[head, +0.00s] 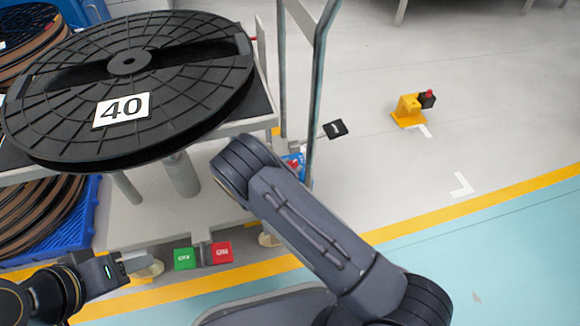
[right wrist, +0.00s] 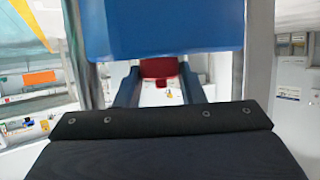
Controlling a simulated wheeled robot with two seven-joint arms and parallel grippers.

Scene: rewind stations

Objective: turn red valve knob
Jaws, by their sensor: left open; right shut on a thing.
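The red valve knob (right wrist: 158,68) shows in the right wrist view below a blue body (right wrist: 165,25). My right gripper (right wrist: 158,88) is shut on the knob, with one dark finger on each side of it. The blue body hides the upper part of that view. In the head view, a small red part (head: 294,163) shows against blue beside the cart post, behind my right arm. My right gripper's fingers are hidden there by my arm. My left gripper (head: 136,263) is open and empty at the lower left, near the cart's base.
A large black reel marked 40 (head: 128,62) lies on the cart at the left. Green (head: 184,258) and red (head: 222,253) pedals stick out below. A cart post (head: 316,90) rises close to my right arm.

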